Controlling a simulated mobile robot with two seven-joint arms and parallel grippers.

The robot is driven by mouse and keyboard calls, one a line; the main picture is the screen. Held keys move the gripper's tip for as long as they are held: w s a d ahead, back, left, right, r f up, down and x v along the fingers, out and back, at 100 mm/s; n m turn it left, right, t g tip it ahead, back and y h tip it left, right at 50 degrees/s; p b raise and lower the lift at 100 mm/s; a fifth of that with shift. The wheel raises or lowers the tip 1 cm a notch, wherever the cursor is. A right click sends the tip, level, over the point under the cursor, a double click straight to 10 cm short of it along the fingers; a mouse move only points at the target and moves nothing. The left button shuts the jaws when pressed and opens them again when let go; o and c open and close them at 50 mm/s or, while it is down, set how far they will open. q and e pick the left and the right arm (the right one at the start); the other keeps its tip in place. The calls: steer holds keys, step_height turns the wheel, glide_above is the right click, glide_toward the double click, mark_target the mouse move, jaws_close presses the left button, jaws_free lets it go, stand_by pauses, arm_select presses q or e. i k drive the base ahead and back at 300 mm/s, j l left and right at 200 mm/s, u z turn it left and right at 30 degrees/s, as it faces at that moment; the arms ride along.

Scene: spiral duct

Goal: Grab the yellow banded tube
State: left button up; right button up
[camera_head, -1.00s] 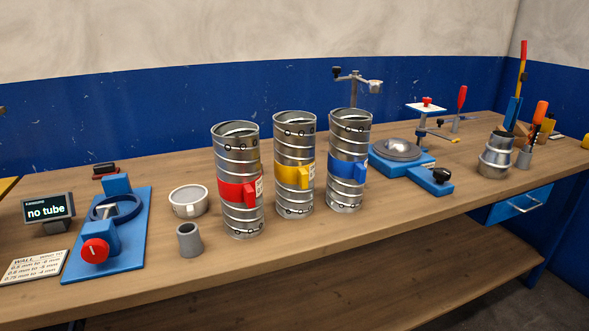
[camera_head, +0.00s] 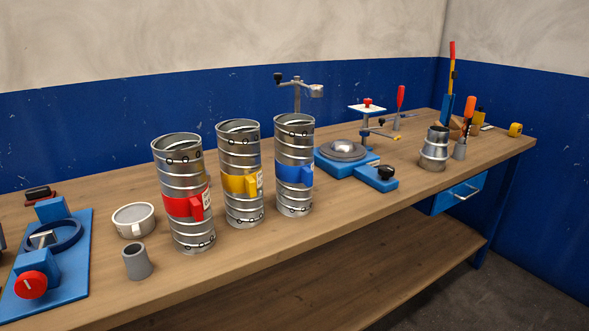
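The yellow banded tube (camera_head: 240,205) is a ribbed silver metal cylinder with a yellow band and yellow handle around its middle. It stands upright on the wooden workbench (camera_head: 330,235). A red banded tube (camera_head: 187,230) stands close on its left and a blue banded tube (camera_head: 295,195) close on its right. All three are open at the top. Neither of my grippers is in view.
A blue fixture with a red knob (camera_head: 31,284), a pale cup (camera_head: 133,220) and a grey cylinder (camera_head: 137,262) are at left. A blue device with a round plate (camera_head: 344,150) and a stepped metal fitting (camera_head: 434,148) are at right. The bench front is clear.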

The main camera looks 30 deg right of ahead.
mark_target(238, 141)
steer(key=i+l+u, duration=0.1)
steer(key=l+u, duration=0.3)
steer(key=l, duration=1.2)
